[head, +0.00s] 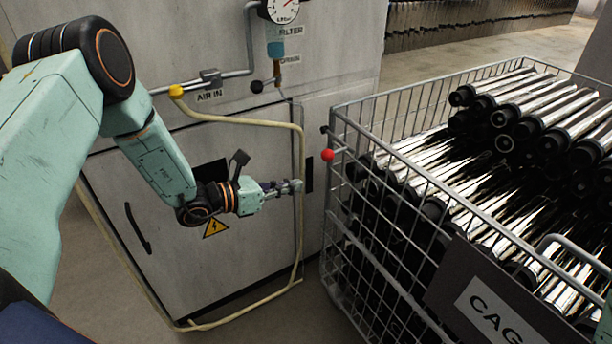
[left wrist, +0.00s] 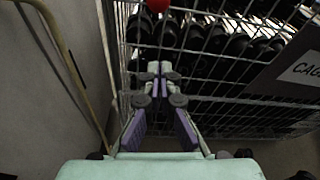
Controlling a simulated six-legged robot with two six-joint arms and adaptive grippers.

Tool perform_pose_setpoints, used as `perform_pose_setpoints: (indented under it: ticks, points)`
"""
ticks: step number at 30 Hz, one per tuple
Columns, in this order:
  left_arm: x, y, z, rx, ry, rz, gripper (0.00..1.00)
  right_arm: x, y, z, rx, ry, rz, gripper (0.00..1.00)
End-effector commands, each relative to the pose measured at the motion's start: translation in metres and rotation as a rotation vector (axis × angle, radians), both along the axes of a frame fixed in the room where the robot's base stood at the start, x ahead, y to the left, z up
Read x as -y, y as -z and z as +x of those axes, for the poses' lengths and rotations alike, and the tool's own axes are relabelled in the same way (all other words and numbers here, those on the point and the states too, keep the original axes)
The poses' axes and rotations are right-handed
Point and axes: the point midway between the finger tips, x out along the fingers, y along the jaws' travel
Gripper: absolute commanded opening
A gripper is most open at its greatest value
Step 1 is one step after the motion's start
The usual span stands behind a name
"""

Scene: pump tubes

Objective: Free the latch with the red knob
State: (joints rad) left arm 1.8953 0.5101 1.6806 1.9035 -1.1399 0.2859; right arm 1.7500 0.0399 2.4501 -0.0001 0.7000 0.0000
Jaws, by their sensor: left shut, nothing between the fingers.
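The red knob (head: 328,155) sits at the near left corner of the wire cage (head: 400,185), on the latch there. In the left wrist view the red knob (left wrist: 158,5) shows at the top edge, partly cut off, beyond my fingertips. My left gripper (head: 296,187) is shut and empty, a little left of and below the knob, apart from it. In the left wrist view its fingertips (left wrist: 160,68) meet, pointing toward the cage. The latch behind the knob is too small to make out. My right gripper is not in view.
The cage holds many dark-ended shiny tubes (head: 500,115) and carries a dark sign (head: 490,300). A grey cabinet (head: 190,260) stands behind my left arm. A pale hose (head: 300,235) loops down its front, close to the gripper.

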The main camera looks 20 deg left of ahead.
Motion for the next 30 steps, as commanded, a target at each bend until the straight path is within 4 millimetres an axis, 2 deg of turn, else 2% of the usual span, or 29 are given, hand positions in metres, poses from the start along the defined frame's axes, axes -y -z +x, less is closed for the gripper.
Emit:
perform_pose_setpoints:
  ticks: [15,21,30]
  points:
    - [0.061,0.023,0.069,0.002,0.005,0.002,0.00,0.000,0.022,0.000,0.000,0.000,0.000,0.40]
    - [0.054,-0.008,0.071,0.002,0.000,-0.001,0.00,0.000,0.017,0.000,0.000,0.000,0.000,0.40]
    - [0.052,-0.019,0.070,-0.001,0.001,0.000,0.00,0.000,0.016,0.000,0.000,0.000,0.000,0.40]
